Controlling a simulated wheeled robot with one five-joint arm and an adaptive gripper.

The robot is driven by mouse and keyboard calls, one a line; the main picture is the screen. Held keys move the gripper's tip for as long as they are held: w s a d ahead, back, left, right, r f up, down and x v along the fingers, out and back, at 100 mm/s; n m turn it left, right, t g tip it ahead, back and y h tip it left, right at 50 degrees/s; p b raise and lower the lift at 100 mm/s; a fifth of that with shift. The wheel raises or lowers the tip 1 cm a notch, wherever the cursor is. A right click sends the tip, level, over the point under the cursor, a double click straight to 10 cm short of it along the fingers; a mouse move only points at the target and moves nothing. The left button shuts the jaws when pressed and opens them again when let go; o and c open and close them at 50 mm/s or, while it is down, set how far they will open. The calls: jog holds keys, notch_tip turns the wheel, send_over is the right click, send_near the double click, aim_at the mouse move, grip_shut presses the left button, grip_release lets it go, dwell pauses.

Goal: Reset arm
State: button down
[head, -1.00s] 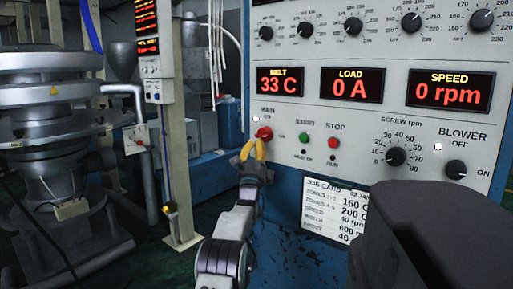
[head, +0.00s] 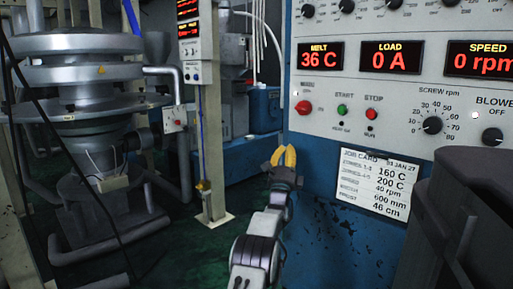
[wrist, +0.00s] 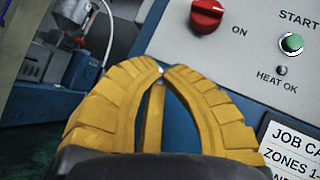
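My gripper (head: 284,157) is raised in front of the blue lower part of the control cabinet, below and left of the red MAIN knob (head: 303,107). In the wrist view, the two yellow fingers of my gripper (wrist: 162,71) curve together until their tips nearly meet. Nothing is held between them. The red knob (wrist: 206,15) shows beyond the fingertips, up and to the right, apart from them. The green START button (wrist: 292,43) is further right.
The control panel (head: 400,100) reads MELT 36 C, LOAD 0 A and SPEED 0 rpm. A job card (head: 380,182) is fixed below it. A post (head: 212,150) and a large grey machine (head: 85,75) stand at left. Green floor lies open between them and the cabinet.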

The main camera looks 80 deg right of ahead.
jog(key=shift+w+a+f, duration=0.1)
jog(key=shift+a+f, duration=0.1)
jog(key=shift+f, duration=0.05)
